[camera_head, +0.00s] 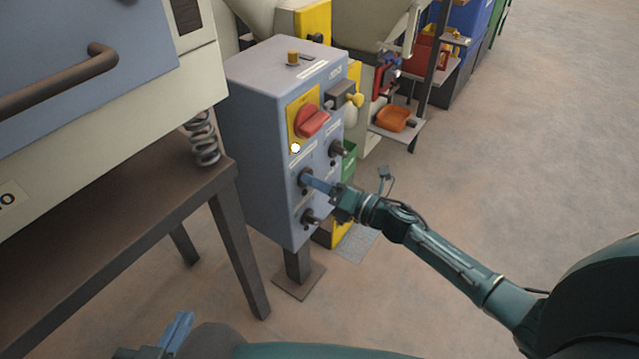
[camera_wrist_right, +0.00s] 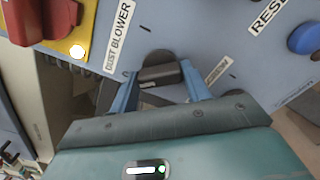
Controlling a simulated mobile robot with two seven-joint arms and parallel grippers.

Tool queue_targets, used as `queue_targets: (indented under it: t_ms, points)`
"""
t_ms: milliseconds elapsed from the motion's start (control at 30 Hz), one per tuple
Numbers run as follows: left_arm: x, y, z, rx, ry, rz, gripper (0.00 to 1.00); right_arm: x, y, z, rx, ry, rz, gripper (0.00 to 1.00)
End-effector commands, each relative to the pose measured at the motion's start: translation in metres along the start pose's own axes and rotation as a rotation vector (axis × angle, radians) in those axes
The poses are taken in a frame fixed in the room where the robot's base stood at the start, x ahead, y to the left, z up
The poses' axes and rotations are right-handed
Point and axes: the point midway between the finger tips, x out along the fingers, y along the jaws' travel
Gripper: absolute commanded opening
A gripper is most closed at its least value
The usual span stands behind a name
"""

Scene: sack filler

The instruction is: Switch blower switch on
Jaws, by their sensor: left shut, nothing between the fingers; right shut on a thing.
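The blower switch (camera_wrist_right: 160,76) is a black rotary knob on the grey-blue control box (camera_head: 258,128). A "DUST BLOWER" label (camera_wrist_right: 118,35) is beside it in the right wrist view. My right gripper (camera_wrist_right: 160,88) is shut on this knob, with one blue finger on each side of it. In the head view my right gripper (camera_head: 318,186) reaches the box front from the right, and its fingers partly hide the knob (camera_head: 305,177). My left gripper (camera_head: 178,330) is shut and empty at the bottom of the head view, away from the box.
A red rotary switch (camera_head: 311,121) on a yellow plate is above the knob, with a lit white lamp (camera_head: 295,148). Other black knobs (camera_head: 309,217) are nearby. A blue button (camera_wrist_right: 304,38) shows at right. A metal table (camera_head: 120,205) stands left; open floor lies right.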

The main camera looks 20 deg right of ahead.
Motion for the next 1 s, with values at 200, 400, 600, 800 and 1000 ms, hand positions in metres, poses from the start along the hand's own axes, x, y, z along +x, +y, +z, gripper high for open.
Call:
queue_targets:
  t_ms: [200,400,600,800,1000]
  points:
    - [0.000,0.000,0.000,0.000,0.000,0.000,0.00,0.000,0.000,0.000,0.000,0.000,0.000,0.24]
    - [0.000,0.000,-0.001,0.000,0.001,0.000,0.00,0.000,0.000,0.000,0.013,0.000,0.000,0.24]
    - [-0.002,-0.001,-0.006,-0.006,0.008,-0.002,0.00,0.000,0.001,0.001,0.084,0.000,-0.001,0.24]
    - [-0.005,-0.005,-0.013,-0.019,0.015,-0.010,0.00,0.000,0.001,0.001,0.227,0.000,-0.002,0.24]
    - [-0.013,-0.009,-0.019,-0.040,0.021,-0.022,0.00,0.000,0.001,0.002,0.414,0.000,-0.001,0.24]
